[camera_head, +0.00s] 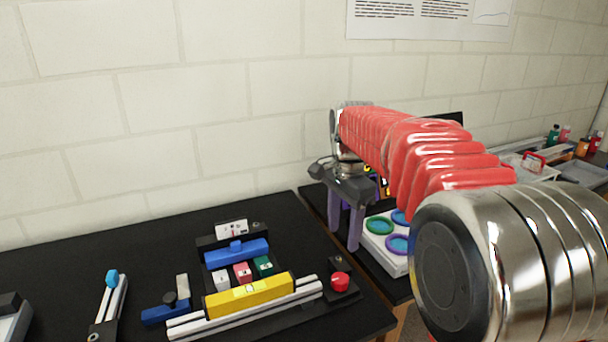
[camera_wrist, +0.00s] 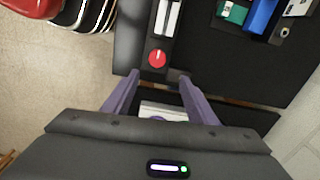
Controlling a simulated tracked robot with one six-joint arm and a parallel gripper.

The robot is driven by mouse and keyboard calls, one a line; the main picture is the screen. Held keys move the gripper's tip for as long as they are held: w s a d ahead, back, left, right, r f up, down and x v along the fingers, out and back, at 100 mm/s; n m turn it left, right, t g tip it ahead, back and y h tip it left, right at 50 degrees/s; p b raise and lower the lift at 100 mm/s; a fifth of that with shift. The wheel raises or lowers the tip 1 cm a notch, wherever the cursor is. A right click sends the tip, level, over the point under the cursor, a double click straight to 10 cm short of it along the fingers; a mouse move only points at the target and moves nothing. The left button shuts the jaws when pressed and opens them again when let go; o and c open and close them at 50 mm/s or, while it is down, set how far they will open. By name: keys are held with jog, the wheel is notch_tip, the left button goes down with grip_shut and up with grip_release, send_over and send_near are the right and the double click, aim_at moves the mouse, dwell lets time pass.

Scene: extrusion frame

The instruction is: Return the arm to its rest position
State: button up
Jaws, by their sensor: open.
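My arm (camera_head: 432,150) with its red ribbed sleeve reaches from the right foreground toward the middle of the head view. My gripper (camera_head: 344,230) points down at the right end of the black table, by the gap to the neighbouring table. Its two purple fingers are apart with nothing between them. In the wrist view my gripper (camera_wrist: 158,92) also shows spread fingers, with a red knob (camera_wrist: 157,58) just beyond them. The fingers do not appear to hold anything.
The black table (camera_head: 60,262) carries an extrusion frame with a yellow block (camera_head: 249,296), a blue block (camera_head: 236,254) and a red knob (camera_head: 340,281). A white box with coloured rings (camera_head: 384,255) stands close right of my gripper. A brick wall (camera_head: 230,100) rises behind.

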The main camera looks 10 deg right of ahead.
jog(key=s+f+n+t, duration=0.1)
jog(key=s+n, duration=0.5)
jog(key=s, duration=0.7)
jog(key=s+f+n+t, duration=0.2)
jog(key=s+n+t, duration=0.2)
jog(key=s, duration=0.9)
jog(key=shift+n, duration=1.8)
